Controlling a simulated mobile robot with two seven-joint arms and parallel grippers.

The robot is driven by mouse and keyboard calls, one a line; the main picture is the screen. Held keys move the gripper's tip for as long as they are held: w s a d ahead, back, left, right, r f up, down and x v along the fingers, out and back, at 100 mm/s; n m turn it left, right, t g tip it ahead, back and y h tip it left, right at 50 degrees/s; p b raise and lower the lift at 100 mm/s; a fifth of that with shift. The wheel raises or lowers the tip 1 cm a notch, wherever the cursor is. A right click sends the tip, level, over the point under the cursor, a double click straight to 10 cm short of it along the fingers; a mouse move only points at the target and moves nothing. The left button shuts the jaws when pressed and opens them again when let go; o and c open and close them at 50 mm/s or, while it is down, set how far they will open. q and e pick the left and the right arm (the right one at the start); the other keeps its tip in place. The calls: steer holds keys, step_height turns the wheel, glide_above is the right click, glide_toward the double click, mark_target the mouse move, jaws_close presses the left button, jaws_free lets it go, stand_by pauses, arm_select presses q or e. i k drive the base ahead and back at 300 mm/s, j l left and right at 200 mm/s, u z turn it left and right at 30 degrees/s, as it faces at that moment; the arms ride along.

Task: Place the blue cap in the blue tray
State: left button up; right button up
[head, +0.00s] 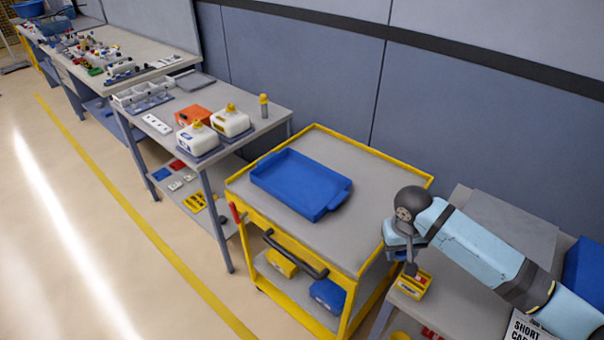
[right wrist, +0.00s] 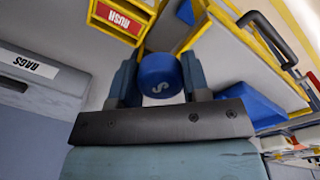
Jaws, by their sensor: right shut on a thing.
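The blue cap (right wrist: 159,76) is round, with a pale mark on its face. In the right wrist view it sits between the two fingers of my right gripper (right wrist: 160,68), which is shut on it. In the head view my right gripper (head: 398,250) hangs at the right edge of the cart, to the right of the blue tray; I cannot clearly make out the cap there. The blue tray (head: 337,200) is shallow and empty, on the grey top of the yellow cart. My left gripper is not in view.
The yellow cart (head: 388,165) has a raised rim and a dark handle (head: 290,255). A small yellow bin (head: 413,286) with a red label is just below my right gripper. A bench with white jugs (head: 230,122) stands left. The cart top around the tray is clear.

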mark_target(286, 176)
steer(key=i+j+z, duration=0.1)
steer(key=i+j, duration=0.15)
steer(key=i+j+z, duration=0.1)
steer(key=i+j, duration=0.15)
steer(key=i+j+z, duration=0.1)
steer(key=j, duration=0.25)
steer(key=i+j+z, duration=0.15)
steer(key=i+j, duration=0.15)
steer(key=i+j+z, duration=0.1)
steer(key=i+j, duration=0.15)
steer(key=i+j+z, duration=0.1)
steer(key=j, duration=0.35)
steer(key=i+j+z, duration=0.1)
steer(key=i+j, duration=0.15)
steer(key=j, duration=0.15)
steer(key=i+j+z, duration=0.1)
steer(key=j, duration=0.3)
steer(key=i, duration=0.1)
